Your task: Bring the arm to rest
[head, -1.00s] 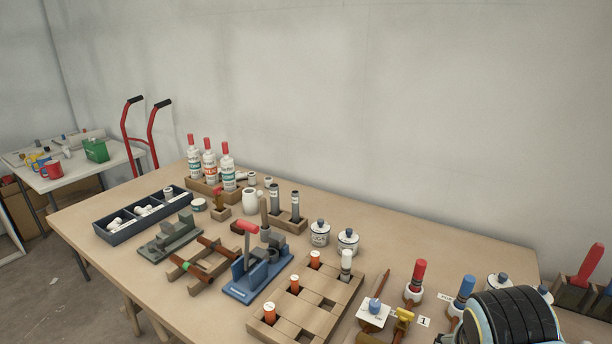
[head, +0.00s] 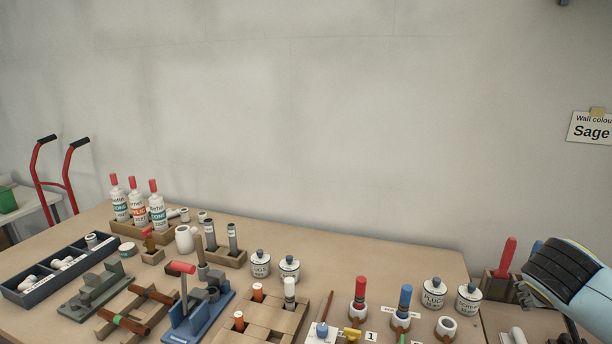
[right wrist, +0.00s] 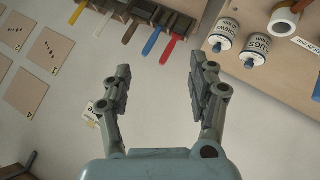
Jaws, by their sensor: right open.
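My right arm comes in at the right edge of the head view, with a dark ribbed joint and pale blue shell. My left gripper is in neither view.
The wooden bench (head: 400,258) is crowded with bottles (head: 137,205), a blue clamp stand (head: 192,318), a peg block (head: 262,318) and lidded jars (head: 433,292). In the right wrist view, jars (right wrist: 255,50) stand right of the fingers and coloured handles (right wrist: 153,40) lie above them.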

